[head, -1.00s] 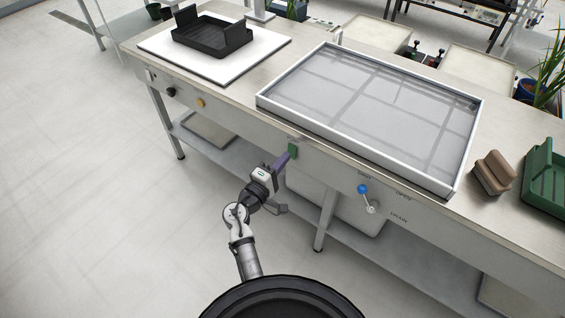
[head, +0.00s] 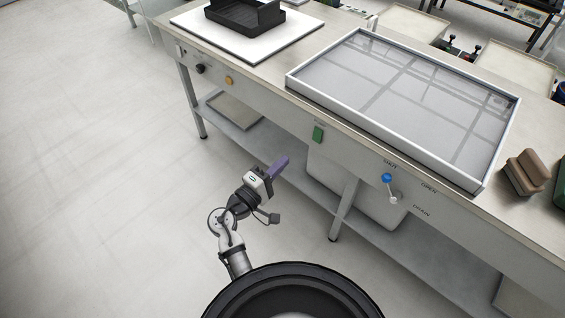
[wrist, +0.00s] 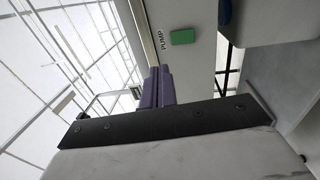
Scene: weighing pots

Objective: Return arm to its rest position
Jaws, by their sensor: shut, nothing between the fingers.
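My gripper (head: 280,166) is in front of the bench, below the level of its top, over open floor. Its purple fingers (wrist: 157,87) show in the wrist view, pressed together with nothing between them. In the head view the gripper stands apart from the bench front. The green pump switch (head: 318,134) on the front panel is up and to the right of the fingers; it also shows in the wrist view (wrist: 182,37) with the word PUMP beside it. My arm is bent and reaches up from the bottom of the head view.
The bench carries a shallow framed basin (head: 400,92), a black tray (head: 240,14) on a white board (head: 300,30) and a brown block (head: 526,172). A blue-knobbed valve lever (head: 387,178) sticks out of the front. The floor at the left (head: 80,170) is clear.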

